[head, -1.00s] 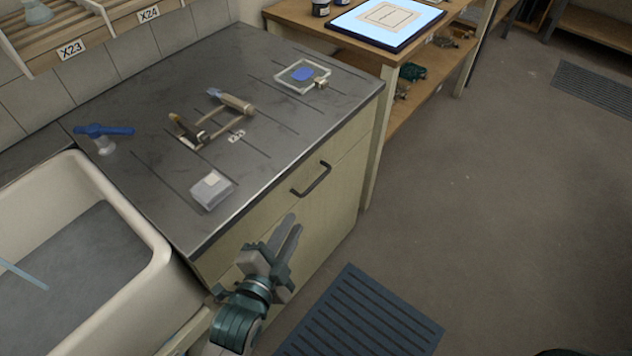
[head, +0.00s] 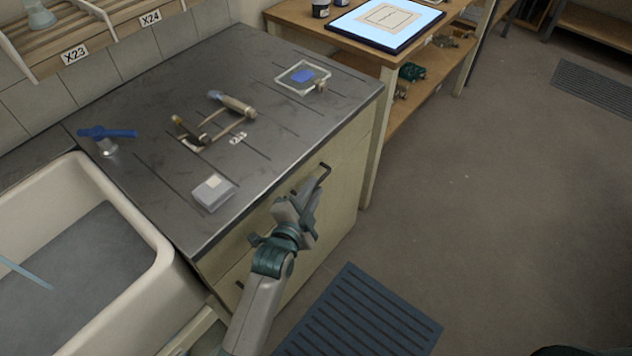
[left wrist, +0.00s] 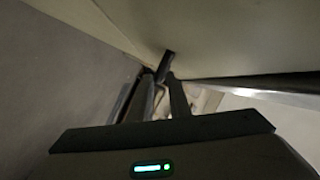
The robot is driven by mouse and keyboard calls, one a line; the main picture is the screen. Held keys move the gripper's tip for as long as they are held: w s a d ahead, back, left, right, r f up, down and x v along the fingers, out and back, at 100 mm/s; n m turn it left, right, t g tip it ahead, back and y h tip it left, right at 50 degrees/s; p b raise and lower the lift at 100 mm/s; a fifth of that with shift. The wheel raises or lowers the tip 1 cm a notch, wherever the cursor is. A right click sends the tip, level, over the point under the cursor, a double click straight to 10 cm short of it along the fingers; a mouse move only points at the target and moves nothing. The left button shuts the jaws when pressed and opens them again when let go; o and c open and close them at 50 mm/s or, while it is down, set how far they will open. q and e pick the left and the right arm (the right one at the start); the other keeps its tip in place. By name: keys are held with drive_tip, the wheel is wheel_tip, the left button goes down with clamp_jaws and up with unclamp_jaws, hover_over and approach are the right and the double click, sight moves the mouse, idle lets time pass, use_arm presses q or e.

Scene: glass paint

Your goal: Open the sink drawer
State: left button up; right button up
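The sink cabinet's pale front holds a drawer (head: 283,218) with a dark bar handle (head: 325,172) near its upper right. My left gripper (head: 312,192) is at this handle, its fingers pointing up toward it and covering the handle's lower left part. In the left wrist view the fingers (left wrist: 152,92) show a gap between them, and a dark bar, likely the handle (left wrist: 167,62), shows at their tips. I cannot tell whether they touch it. The drawer front looks flush with the cabinet. My right gripper is not in view.
The dark countertop (head: 150,165) above carries a small clear box (head: 213,191), a brush rest (head: 213,130), a glass dish with blue powder (head: 302,78) and a blue tap handle (head: 107,132). A white sink (head: 160,262) is at left. A slatted mat (head: 360,315) lies on open floor.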

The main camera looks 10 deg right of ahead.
use_arm(q)
drive_tip(key=shift+x, duration=1.35)
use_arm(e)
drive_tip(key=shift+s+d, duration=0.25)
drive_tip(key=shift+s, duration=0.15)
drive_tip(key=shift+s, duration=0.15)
use_arm(q)
clamp_jaws()
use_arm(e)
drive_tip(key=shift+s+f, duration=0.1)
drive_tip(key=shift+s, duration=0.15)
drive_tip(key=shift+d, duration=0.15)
